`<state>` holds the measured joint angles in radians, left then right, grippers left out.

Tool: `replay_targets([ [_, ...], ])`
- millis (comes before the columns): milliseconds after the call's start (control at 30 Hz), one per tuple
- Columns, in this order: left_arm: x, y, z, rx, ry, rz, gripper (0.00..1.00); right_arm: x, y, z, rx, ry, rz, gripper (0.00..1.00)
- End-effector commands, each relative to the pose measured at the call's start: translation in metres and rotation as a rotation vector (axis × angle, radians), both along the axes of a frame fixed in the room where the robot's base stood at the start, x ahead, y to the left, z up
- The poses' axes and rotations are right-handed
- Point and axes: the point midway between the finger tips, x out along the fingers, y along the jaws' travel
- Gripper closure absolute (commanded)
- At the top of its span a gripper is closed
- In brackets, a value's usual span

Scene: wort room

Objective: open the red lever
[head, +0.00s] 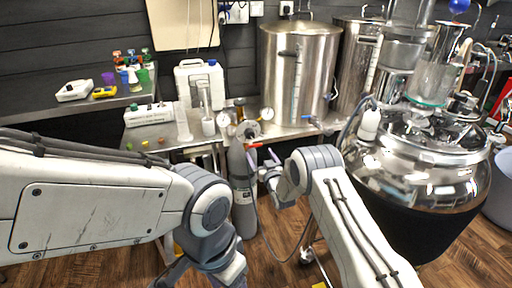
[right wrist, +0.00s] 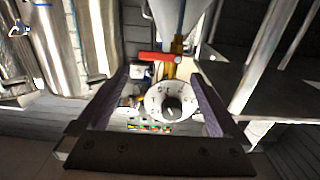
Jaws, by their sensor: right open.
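The red lever (head: 254,146) is at the top of a grey gas cylinder (head: 241,190), beside its valve and gauges. In the right wrist view the red lever (right wrist: 158,57) lies roughly crosswise, on a brass valve body (right wrist: 178,66). My right gripper (head: 262,172) is open, just right of the cylinder and a little below the lever in the head view. In the right wrist view my right gripper (right wrist: 162,82) has its two fingers spread, with the lever beyond them and nothing held.
A round dial gauge (right wrist: 170,101) sits close to the lever. A steel bench (head: 285,131) with a large steel pot (head: 285,75) stands behind. A shiny round vessel (head: 425,175) stands at right. A dark hose hangs near the cylinder.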

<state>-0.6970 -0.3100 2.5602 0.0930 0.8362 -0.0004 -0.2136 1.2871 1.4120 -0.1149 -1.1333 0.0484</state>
Motion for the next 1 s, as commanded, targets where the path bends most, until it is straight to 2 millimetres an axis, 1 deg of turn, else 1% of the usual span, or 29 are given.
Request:
replay_targets([
  [33,0.000,0.000,-0.003,0.000,0.000,0.000,0.34,0.009,0.003,-0.001,0.001,-0.003,0.001,0.00],
  [200,0.000,0.000,-0.007,0.000,0.000,0.000,0.34,0.033,0.011,-0.001,0.002,-0.002,0.000,0.00],
  [400,0.000,0.000,-0.012,0.000,0.000,0.000,0.34,0.052,0.016,-0.001,0.001,0.000,-0.001,0.00],
  [600,0.000,0.000,-0.013,0.000,0.000,0.000,0.34,0.060,0.016,0.000,-0.001,0.002,-0.003,0.00],
  [867,0.000,0.000,-0.013,0.000,0.000,0.000,0.34,0.060,0.017,0.000,0.000,0.003,-0.003,0.00],
  [900,0.000,0.000,-0.013,0.000,0.000,0.000,0.34,0.060,0.017,0.000,0.000,0.003,-0.003,0.08],
  [967,0.000,0.000,-0.013,0.000,0.000,0.000,0.34,0.060,0.017,0.000,0.000,0.003,-0.003,0.31],
  [1000,0.000,0.000,-0.013,0.000,0.000,0.000,0.34,0.060,0.017,0.000,0.000,0.003,-0.003,0.46],
])
